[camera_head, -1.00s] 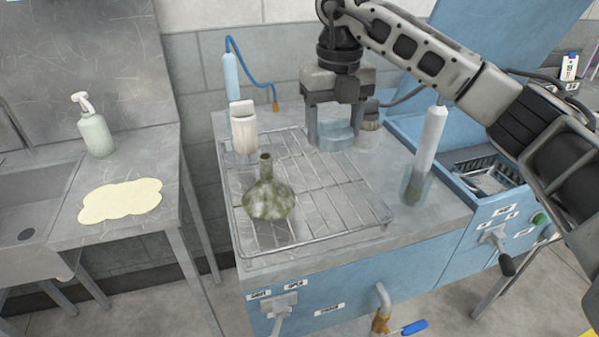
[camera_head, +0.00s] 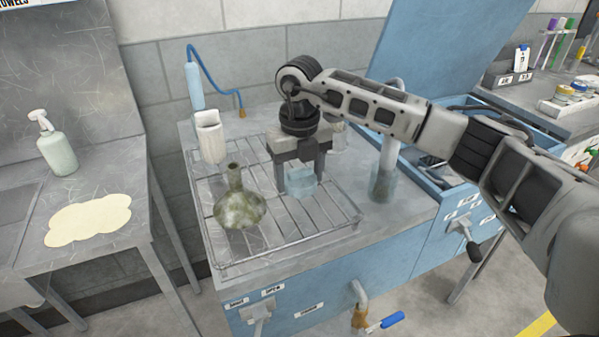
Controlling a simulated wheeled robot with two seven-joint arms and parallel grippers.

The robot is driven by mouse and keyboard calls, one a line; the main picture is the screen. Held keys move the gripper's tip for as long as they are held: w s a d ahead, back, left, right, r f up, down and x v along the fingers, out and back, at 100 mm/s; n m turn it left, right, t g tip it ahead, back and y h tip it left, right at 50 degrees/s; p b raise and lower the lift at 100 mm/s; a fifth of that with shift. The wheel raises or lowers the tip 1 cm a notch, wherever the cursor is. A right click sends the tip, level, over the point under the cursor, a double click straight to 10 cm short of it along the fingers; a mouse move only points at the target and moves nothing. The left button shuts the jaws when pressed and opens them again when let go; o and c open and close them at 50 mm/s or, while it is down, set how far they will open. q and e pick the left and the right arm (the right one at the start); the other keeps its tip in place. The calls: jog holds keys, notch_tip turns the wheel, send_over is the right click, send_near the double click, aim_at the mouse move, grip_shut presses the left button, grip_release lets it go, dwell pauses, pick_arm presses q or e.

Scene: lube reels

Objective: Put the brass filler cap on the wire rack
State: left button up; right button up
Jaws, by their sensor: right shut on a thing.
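The wire rack (camera_head: 222,268) lies flat on the grey top of the blue cabinet. My right gripper (camera_head: 300,180) points down over the rack's right-hand part, shut on a small pale blue, see-through thing (camera_head: 301,184). I cannot tell whether this thing touches the wires. I cannot make out a brass filler cap; what the gripper holds looks blue, not brass. My left gripper is not in view.
A mottled green flask (camera_head: 239,208) stands on the rack's left part, close to my gripper. A white container (camera_head: 209,136) stands at the rack's back left corner. A glass holding a pale cylinder (camera_head: 385,180) stands right of the rack. The rack's front right is clear.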

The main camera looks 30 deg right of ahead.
aim_at(299, 169)
jog(key=o, duration=1.3)
jog(key=shift+f, duration=0.1)
jog(key=shift+r, duration=0.65)
notch_tip(299, 169, up, 11)
jog(key=shift+r+b, duration=0.1)
jog(key=shift+b, duration=0.65)
